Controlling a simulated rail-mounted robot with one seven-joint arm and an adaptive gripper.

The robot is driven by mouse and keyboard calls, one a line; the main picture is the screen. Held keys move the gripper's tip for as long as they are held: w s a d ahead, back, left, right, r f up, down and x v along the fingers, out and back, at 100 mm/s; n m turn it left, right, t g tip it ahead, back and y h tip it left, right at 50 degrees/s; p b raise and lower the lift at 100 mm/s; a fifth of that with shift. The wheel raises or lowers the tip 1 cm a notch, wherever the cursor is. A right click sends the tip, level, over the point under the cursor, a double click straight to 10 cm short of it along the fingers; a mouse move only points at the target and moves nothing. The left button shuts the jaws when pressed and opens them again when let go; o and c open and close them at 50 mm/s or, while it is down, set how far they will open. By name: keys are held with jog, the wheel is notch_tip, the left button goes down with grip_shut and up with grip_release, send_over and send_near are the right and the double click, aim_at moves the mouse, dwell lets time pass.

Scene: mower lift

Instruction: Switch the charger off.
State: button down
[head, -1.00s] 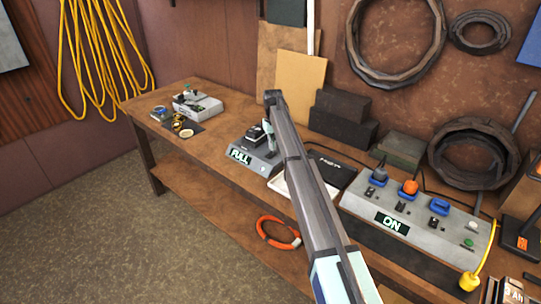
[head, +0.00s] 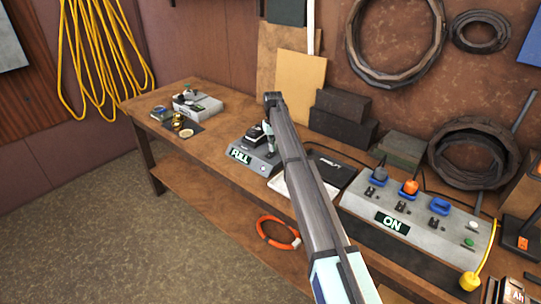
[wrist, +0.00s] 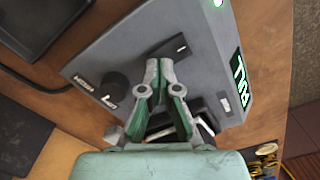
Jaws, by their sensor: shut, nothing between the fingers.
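The grey charger (head: 262,163) sits on the workbench, its display reading FULL. In the wrist view, the charger (wrist: 205,45) fills the middle, with its lit display (wrist: 240,80) at the right edge. A round dark knob (wrist: 115,86) and a small dark switch (wrist: 172,47) are on its top. My gripper (wrist: 159,66) is shut and empty over the charger, its fingertips close beside the small switch; I cannot tell whether they touch. A dark battery (wrist: 205,118) is partly hidden behind the fingers. In the head view, my gripper (head: 270,147) is small and partly hidden.
A grey power box (head: 425,230) with plugs and an ON display stands right of my arm. A black flat case (head: 330,165) lies between it and the charger. Dark blocks (head: 342,125) stand behind.

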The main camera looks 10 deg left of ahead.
jog(key=shift+f, duration=0.7)
dwell(0.3)
jog(key=shift+r, duration=0.1)
jog(key=shift+r+p, duration=1.15)
jog(key=shift+r, duration=2.3)
